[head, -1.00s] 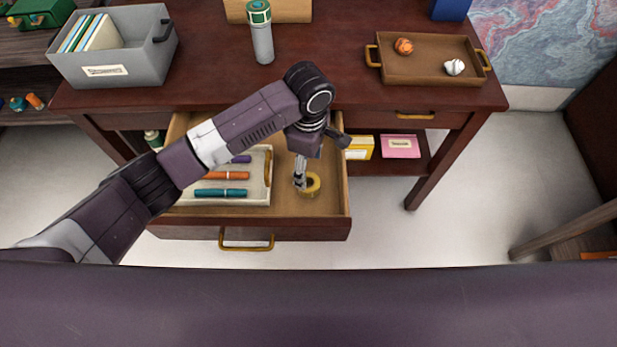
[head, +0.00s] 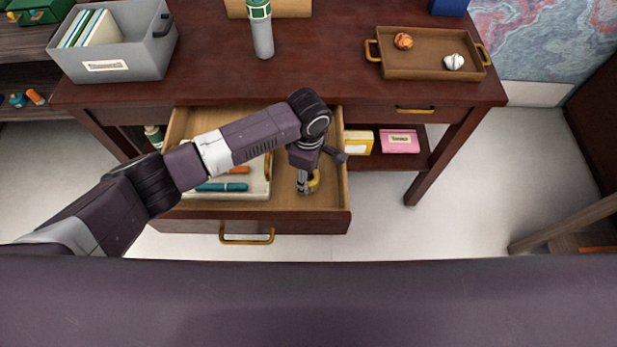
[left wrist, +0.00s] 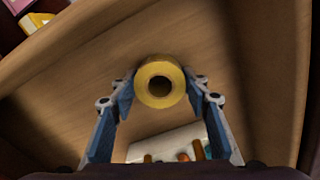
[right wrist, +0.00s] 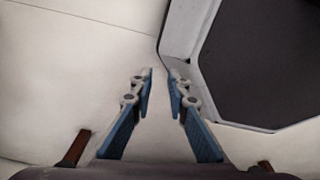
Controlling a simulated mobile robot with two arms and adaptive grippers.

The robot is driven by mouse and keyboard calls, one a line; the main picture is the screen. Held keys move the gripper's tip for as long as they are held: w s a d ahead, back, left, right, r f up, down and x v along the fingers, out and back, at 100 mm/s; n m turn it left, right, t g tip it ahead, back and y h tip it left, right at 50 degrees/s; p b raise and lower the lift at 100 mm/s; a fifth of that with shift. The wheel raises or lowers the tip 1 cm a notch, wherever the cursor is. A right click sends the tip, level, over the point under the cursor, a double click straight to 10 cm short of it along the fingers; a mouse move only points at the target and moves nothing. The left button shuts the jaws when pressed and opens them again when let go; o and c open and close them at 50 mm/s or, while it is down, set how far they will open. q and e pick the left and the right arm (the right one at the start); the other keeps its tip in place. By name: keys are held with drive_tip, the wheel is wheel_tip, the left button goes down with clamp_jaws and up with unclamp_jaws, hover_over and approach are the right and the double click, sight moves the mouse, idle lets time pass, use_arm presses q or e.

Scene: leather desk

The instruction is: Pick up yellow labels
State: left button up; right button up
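The yellow labels are a yellow roll (head: 315,182) on the floor of the open drawer, right of the pen tray. My left gripper (head: 303,191) reaches down into the drawer beside the roll and hides part of it. In the left wrist view, the roll (left wrist: 160,99) shows its round hole. The left fingers (left wrist: 162,84) are spread on either side of it, close to its edges; I cannot tell whether they touch it. My right gripper (right wrist: 161,72) is empty, its fingers a little apart over pale floor, and it is not in the head view.
The drawer (head: 335,212) has wooden walls close around my left gripper. A pale tray (head: 258,191) with pens lies left of the roll. A yellow box (head: 358,143) and a pink box (head: 399,141) sit on the lower shelf. The desk top (head: 320,75) lies behind.

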use_arm(q)
drive_tip(key=c, duration=0.6)
drive_tip(key=shift+r, duration=0.1)
